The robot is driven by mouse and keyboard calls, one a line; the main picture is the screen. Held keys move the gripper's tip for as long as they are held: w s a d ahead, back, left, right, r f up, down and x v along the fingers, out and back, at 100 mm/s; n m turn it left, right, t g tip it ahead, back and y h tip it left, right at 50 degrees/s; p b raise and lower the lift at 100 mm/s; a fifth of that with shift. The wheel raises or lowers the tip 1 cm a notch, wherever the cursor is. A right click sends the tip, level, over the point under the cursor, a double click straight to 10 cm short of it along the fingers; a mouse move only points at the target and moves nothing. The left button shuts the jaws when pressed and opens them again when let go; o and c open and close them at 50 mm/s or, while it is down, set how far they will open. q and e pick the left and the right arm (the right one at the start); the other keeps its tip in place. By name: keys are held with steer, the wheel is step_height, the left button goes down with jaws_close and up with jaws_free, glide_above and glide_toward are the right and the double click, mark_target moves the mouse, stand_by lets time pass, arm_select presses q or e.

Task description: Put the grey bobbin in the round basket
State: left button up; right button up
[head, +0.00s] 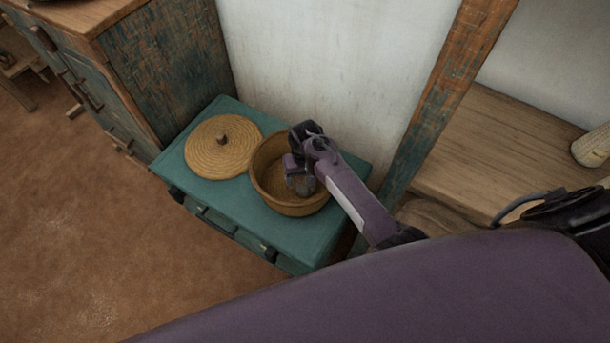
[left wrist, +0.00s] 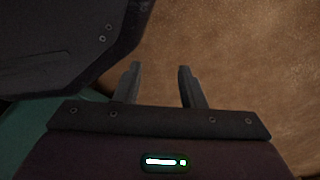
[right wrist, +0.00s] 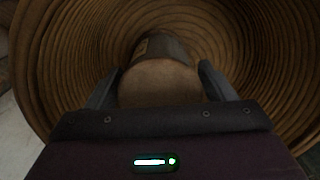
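The round basket (head: 275,202) is a coiled tan bowl on a teal chest, and its ribbed inner wall fills much of the right wrist view (right wrist: 75,60). My right gripper (head: 300,188) reaches down inside it. In the right wrist view, the bobbin (right wrist: 160,83) shows a tan round end between my right fingers (right wrist: 160,72), with a greyish body beyond. Both fingers appear against its sides. Whether its far end touches the basket floor is hidden. My left gripper (left wrist: 159,72) is partly open and empty, above brown floor; it is not distinguishable in the head view.
A round woven lid (head: 205,160) with a dark knob lies on the teal chest (head: 230,225) left of the basket. A wooden cabinet (head: 170,65) stands to the left. A painted wooden post (head: 440,95) and a wooden bench (head: 500,140) stand to the right.

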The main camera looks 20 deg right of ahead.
steer(key=shift+o, duration=0.8)
steer(key=shift+r, duration=0.25)
step_height(320, 180, up, 12)
steer(key=shift+f+p, duration=0.1)
steer(key=shift+p, duration=1.1)
arm_select(q)
steer(key=s, duration=0.3)
steer(key=s+a, duration=0.1)
steer(key=s, duration=0.1)
steer(key=shift+f, duration=0.35)
